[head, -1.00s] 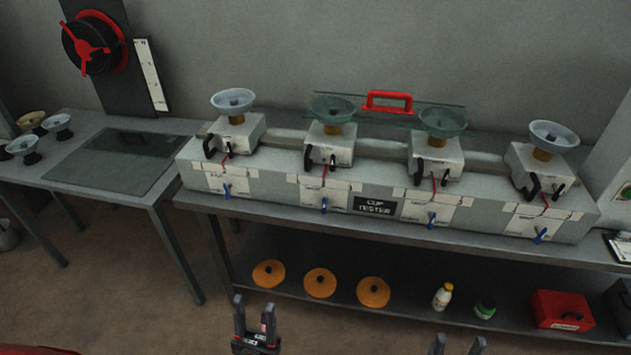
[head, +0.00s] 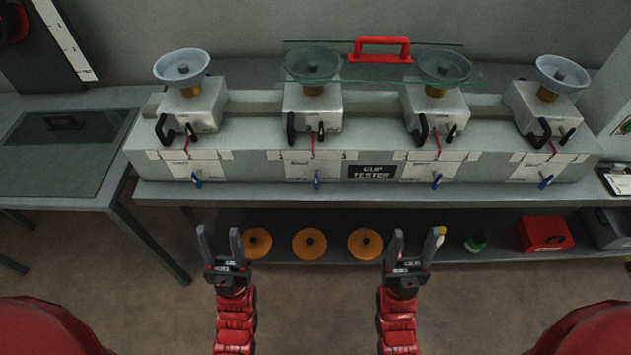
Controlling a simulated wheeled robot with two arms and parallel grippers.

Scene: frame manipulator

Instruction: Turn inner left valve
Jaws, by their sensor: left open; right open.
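The cup tester (head: 260,143) is a long grey bench unit with several stations, each with a box, a bowl on top, black handles and a blue valve at the front. The inner left blue valve (head: 317,181) hangs on the front face, left of the black label. The outer left valve (head: 196,180) and inner right valve (head: 437,181) flank it. My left gripper (head: 220,245) is open and empty, below and left of the inner left valve. My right gripper (head: 409,248) is open and empty, below and right of it. Neither touches the unit.
A glass panel with a red handle (head: 382,42) lies across the two inner bowls. The table edge runs below the valves. Orange discs (head: 309,243), a green-capped jar (head: 475,242) and a red box (head: 544,234) are on the lower shelf. A side table (head: 60,165) stands left.

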